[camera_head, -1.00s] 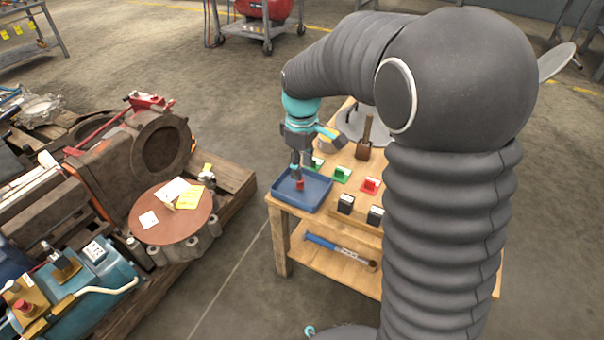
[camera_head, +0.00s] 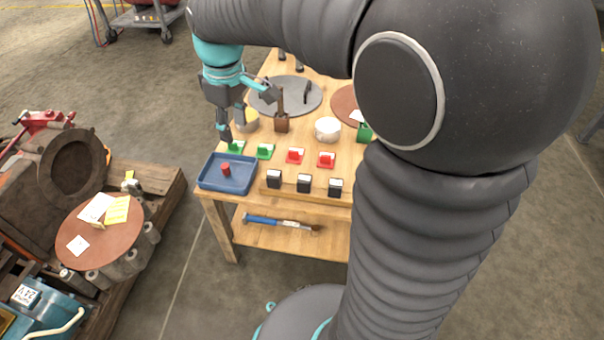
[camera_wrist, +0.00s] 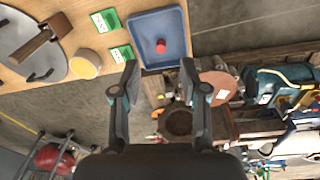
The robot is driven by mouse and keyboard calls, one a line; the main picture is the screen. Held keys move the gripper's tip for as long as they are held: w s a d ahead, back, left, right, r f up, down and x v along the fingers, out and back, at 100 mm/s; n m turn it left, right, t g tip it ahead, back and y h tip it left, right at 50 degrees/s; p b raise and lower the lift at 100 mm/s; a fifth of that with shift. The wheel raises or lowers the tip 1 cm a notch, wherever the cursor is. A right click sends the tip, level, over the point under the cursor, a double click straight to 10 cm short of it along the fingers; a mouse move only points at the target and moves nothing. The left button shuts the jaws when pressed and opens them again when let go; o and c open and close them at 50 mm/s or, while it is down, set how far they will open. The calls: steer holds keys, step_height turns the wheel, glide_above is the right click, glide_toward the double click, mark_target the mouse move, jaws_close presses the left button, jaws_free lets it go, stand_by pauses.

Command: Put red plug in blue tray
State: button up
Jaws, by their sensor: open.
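The red plug (camera_head: 226,169) stands in the blue tray (camera_head: 207,182) at the table's left corner. The wrist view also shows the red plug (camera_wrist: 161,46) inside the blue tray (camera_wrist: 176,22), apart from the fingers. My gripper (camera_head: 231,128) is open and empty, above and behind the tray in the head view. Its spread fingers (camera_wrist: 158,78) show in the wrist view with nothing between them.
Green blocks (camera_head: 265,151) and red blocks (camera_head: 295,156) stand right of the tray. Black blocks (camera_head: 304,183) line the front edge. A wooden block with a handle (camera_head: 281,123) and a white round container (camera_head: 327,129) stand behind. A loaded pallet (camera_head: 150,178) lies left.

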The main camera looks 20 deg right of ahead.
steer(key=s+d+m+t, duration=0.2)
steer(key=s+d+m, duration=0.2)
steer(key=s, duration=0.6)
steer(key=s+d+m+t, duration=0.2)
steer(key=s+m, duration=0.3)
steer(key=s, duration=0.4)
steer(key=shift+s+d+r, duration=0.15)
steer(key=shift+s+d, duration=0.2)
steer(key=shift+d, duration=0.55)
steer(key=shift+r, duration=0.1)
